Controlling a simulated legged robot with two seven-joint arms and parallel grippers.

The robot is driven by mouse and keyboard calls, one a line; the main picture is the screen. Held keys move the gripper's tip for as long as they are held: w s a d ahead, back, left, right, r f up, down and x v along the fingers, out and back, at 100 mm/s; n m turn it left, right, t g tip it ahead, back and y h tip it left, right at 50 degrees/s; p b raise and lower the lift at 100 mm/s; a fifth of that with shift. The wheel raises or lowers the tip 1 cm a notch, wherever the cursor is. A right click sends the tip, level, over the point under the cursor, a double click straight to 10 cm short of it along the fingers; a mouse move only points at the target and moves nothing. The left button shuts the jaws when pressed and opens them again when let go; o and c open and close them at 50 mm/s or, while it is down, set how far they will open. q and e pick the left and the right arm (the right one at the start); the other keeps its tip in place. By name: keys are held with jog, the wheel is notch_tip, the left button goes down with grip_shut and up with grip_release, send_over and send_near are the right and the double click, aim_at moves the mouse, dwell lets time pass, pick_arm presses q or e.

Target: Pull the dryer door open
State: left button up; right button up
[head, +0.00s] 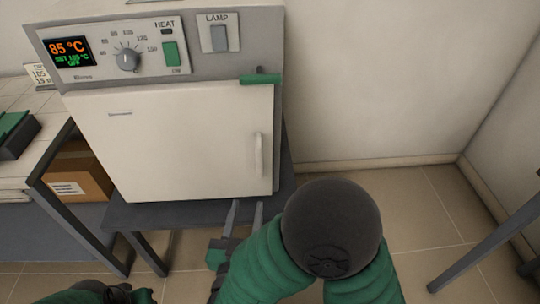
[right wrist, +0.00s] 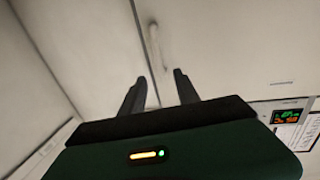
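The dryer (head: 175,120) is a pale box on a dark stand, with its cream door (head: 170,145) shut. The vertical door handle (head: 258,155) is on the door's right side. It also shows in the right wrist view (right wrist: 154,45), ahead of and roughly between the fingertips. My right gripper (head: 245,208) is below the handle, near the stand's front edge. Its two dark fingers are apart, with nothing between them, in the right wrist view (right wrist: 160,88). My left gripper (head: 115,293) is at the bottom left edge, mostly cut off, and its fingers cannot be made out.
The control panel (head: 120,50) reads 85 °C. A green bar (head: 260,79) sits at the door's top right corner. A side table (head: 40,150) stands at the left with a cardboard box (head: 77,172) under its top. Open floor lies right of the stand.

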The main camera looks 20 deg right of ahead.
aim_at(258, 160)
jog(key=x, duration=0.5)
jog(key=b+x, duration=0.1)
jog(key=x, duration=0.4)
jog(key=b+x, duration=0.1)
jog(key=x, duration=0.4)
jog(key=shift+w+d+r, duration=0.15)
jog(key=shift+d+r, duration=0.2)
jog(key=shift+d, duration=0.05)
jog(key=shift+w+d, duration=0.1)
jog(key=shift+w, duration=0.3)
jog(key=shift+r, duration=0.1)
grip_shut()
